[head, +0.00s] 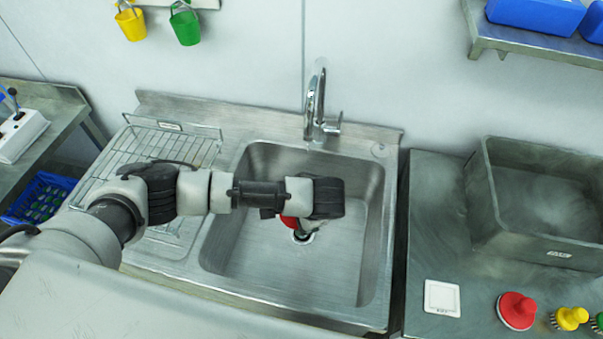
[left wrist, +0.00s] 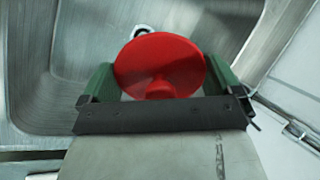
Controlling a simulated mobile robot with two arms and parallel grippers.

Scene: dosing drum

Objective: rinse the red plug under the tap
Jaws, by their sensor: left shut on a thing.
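The red plug (left wrist: 160,65) is between the green-padded fingers of my left gripper (left wrist: 160,82), which is shut on it. In the head view my left gripper (head: 300,220) is over the sink basin (head: 340,258), and only a red edge of the plug (head: 288,221) shows below the wrist. The chrome tap (head: 316,105) stands at the sink's back edge, behind and above the gripper. No stream of water is visible from it. My right gripper is not in view.
A drying rack (head: 165,145) is left of the basin. The drain (head: 303,237) is below the gripper. On the right counter are a grey tub (head: 535,237), a white square (head: 441,298), and red (head: 517,310) and yellow (head: 570,318) knobbed items. Cups hang on the wall.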

